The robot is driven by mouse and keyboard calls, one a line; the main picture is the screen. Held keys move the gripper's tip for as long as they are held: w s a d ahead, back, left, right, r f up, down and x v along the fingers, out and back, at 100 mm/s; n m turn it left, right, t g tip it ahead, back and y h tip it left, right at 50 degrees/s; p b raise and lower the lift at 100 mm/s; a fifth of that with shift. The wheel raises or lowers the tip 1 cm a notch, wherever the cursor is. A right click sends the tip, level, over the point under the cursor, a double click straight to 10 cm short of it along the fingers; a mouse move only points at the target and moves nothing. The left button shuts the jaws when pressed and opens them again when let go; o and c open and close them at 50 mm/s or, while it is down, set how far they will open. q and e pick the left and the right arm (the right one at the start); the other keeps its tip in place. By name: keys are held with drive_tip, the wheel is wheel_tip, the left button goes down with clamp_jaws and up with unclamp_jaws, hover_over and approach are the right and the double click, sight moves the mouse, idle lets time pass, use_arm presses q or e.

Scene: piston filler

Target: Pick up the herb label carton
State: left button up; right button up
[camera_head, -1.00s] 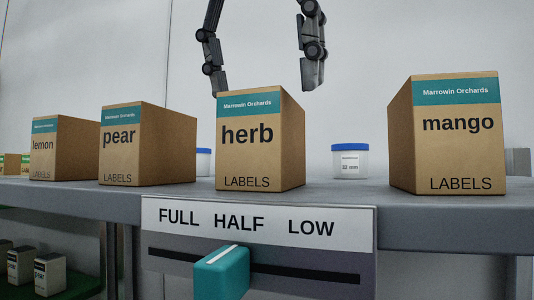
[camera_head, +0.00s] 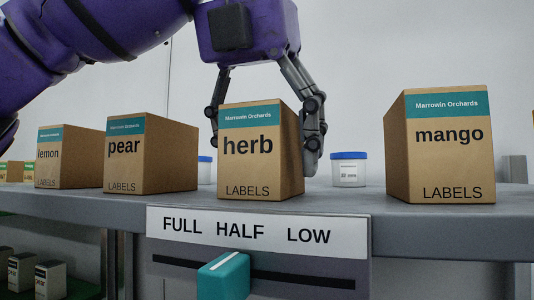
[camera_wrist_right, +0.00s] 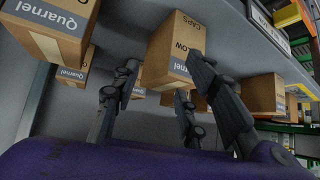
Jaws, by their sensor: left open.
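The herb label carton (camera_head: 248,152) is a brown box with a teal band, upright on the grey shelf in the middle of the head view. My left gripper (camera_head: 263,150) reaches down over it from above. Its fingers are open and straddle the carton, one past its left side and one by its right side. The left finger is partly hidden behind the carton, and I cannot tell whether either finger touches it. My right gripper (camera_wrist_right: 164,72) shows in the right wrist view with its fingers spread apart, and looks empty.
Pear (camera_head: 150,152) and lemon (camera_head: 68,157) cartons stand left of the herb carton, the mango carton (camera_head: 440,146) right. A blue-lidded tub (camera_head: 348,171) stands behind. A teal slider (camera_head: 223,275) is on the shelf front. Quarnel cartons (camera_wrist_right: 172,50) are near my right gripper.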

use_arm(q)
drive_tip(key=shift+s, duration=0.1)
drive_tip(key=shift+c, duration=0.2)
drive_tip(key=c, duration=1.4)
drive_tip(key=shift+r, duration=0.1)
drive_tip(key=shift+c, duration=0.2)
